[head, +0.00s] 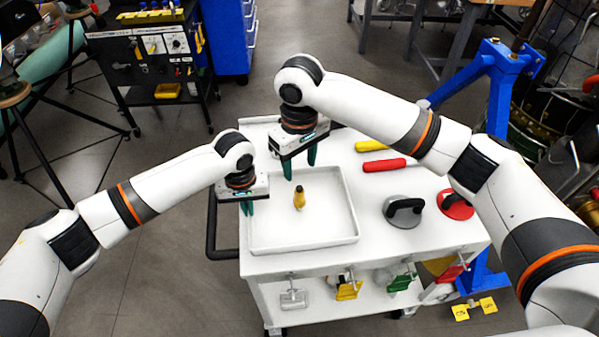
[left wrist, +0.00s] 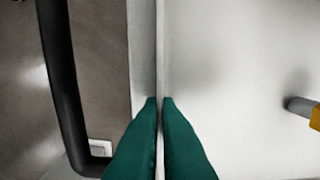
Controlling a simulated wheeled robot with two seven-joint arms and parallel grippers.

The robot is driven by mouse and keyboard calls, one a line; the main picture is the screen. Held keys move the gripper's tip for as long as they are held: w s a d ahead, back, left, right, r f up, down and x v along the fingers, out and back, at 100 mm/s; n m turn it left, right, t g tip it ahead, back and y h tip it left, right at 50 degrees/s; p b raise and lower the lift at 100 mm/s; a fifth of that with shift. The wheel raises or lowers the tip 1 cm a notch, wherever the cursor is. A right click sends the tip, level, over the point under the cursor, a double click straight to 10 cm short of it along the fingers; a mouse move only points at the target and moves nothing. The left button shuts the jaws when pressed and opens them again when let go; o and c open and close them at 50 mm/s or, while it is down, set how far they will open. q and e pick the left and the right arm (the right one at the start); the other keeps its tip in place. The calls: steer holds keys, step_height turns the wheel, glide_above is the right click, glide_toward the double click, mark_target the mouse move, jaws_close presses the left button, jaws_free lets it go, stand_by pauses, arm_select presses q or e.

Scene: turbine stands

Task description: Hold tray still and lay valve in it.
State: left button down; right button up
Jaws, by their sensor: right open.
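The white tray (head: 345,240) lies on the cart top, and its left rim also shows in the left wrist view (left wrist: 160,50). My left gripper (head: 247,208) is at this rim. In the left wrist view its green fingers (left wrist: 160,102) are closed on either side of the thin wall. The valve (head: 299,198), yellow-brown with a dark end, is inside the tray near the middle; part of it shows at the right edge of the left wrist view (left wrist: 303,107). My right gripper (head: 300,171) is open and empty, above the tray's back part, behind the valve and apart from it.
Yellow (head: 371,146) and red (head: 384,165) handles lie behind the tray's right side. A grey suction cup (head: 403,210) and a red one (head: 455,204) stand to its right. A black cart handle (head: 211,228) runs along the left.

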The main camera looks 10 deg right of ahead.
stand_by(0.4)
arm_select(q)
steer(key=c, duration=1.6)
jaws_free()
steer(key=shift+o, duration=0.2)
